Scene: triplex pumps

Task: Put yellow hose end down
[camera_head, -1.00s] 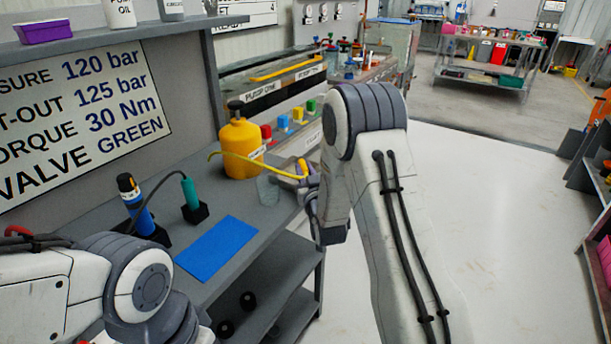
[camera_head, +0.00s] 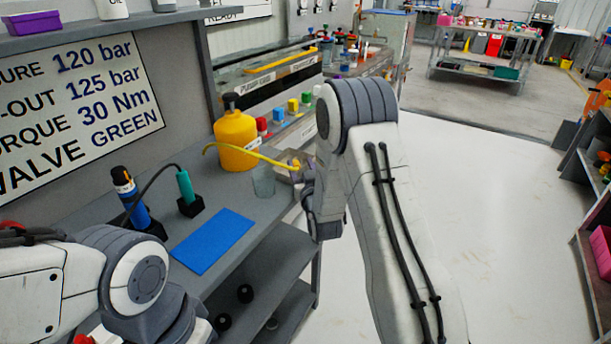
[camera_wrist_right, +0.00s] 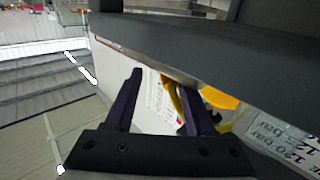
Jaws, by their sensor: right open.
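The yellow hose (camera_head: 245,152) runs from the left of the yellow tank (camera_head: 236,141), across its front, to my right gripper (camera_head: 297,174) at the bench's right edge. A clear beaker (camera_head: 263,184) stands below the hose. In the right wrist view, my right gripper (camera_wrist_right: 160,85) has its two dark fingers apart. The yellow hose (camera_wrist_right: 174,100) shows close beside the right-hand finger, partly hidden by it. I cannot tell whether they touch. The hose's very end is hard to make out. My left arm is at lower left in the head view; its gripper is out of sight.
The grey bench (camera_head: 252,262) holds a blue mat (camera_head: 212,241), a blue tool (camera_head: 130,195) and a green-handled tool (camera_head: 187,187) in black holders. Colored blocks (camera_head: 292,105) line the bench behind the tank. The floor (camera_head: 470,200) to the right is clear.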

